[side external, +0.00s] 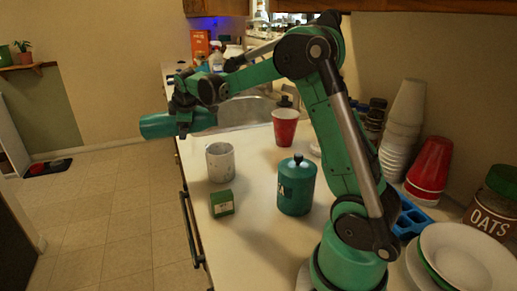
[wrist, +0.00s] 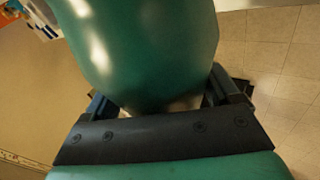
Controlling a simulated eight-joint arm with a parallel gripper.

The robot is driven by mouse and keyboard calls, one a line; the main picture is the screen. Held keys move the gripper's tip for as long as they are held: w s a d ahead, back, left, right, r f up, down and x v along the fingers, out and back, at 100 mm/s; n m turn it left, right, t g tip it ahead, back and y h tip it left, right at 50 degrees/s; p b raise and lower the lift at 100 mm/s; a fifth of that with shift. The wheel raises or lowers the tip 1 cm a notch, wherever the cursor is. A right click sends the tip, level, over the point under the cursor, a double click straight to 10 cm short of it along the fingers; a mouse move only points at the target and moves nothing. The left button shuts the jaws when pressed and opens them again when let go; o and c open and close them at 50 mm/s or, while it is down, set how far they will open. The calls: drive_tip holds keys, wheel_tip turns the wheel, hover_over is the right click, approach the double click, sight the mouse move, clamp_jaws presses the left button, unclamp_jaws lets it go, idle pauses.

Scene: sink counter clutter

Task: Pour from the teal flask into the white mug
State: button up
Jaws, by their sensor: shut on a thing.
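The teal flask (side external: 164,124) is in my gripper (side external: 184,118) in the side external view. The flask lies close to horizontal, its left end slightly lower, out past the counter's left edge. My gripper is shut on it. In the wrist view the flask (wrist: 145,50) fills the top middle, between the dark fingers (wrist: 165,100). The white mug (side external: 220,162), speckled grey, stands upright on the counter, below and to the right of the flask. The flask is apart from the mug and not over it. The mug's inside cannot be made out.
A green box (side external: 222,204) sits just in front of the mug. A teal canister (side external: 296,186) with a black knob and a red cup (side external: 285,127) stand to its right. Stacked cups (side external: 402,130), bowls (side external: 465,258) and an oats jar (side external: 492,208) crowd the right side.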

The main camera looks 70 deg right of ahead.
sight(199, 108)
drive_tip(key=shift+r, duration=0.1)
drive_tip(key=shift+w+r+g, duration=0.1)
drive_tip(key=shift+r+g, duration=0.5)
drive_tip(key=shift+g, duration=0.1)
drive_tip(key=r+n+g+h, duration=0.1)
drive_tip(key=s+r+g+h, duration=0.1)
drive_tip(key=g, duration=0.1)
drive_tip(key=r+n+g+h, duration=0.1)
drive_tip(key=g, duration=0.1)
drive_tip(key=shift+s+d+r+n, duration=0.25)
drive_tip(key=shift+d+r+n, duration=0.05)
drive_tip(key=shift+r, duration=0.05)
drive_tip(key=s+n+g+h, duration=0.1)
drive_tip(key=g, duration=0.1)
drive_tip(key=s+d+g+h, duration=0.1)
drive_tip(key=g, duration=0.1)
drive_tip(key=shift+s+d+r+n+h, duration=0.15)
drive_tip(key=shift+s+n+h, duration=0.15)
drive_tip(key=shift+s+n, duration=0.1)
drive_tip(key=shift+s+d+f+n+g+h, duration=0.15)
drive_tip(key=shift+s+d+n+g+h, duration=0.15)
drive_tip(key=shift+s+g+h, duration=0.15)
drive_tip(key=shift+s+d+f+n+g+h, duration=0.2)
drive_tip(key=shift+s+n+g+h, duration=0.15)
drive_tip(key=shift+s+g, duration=0.15)
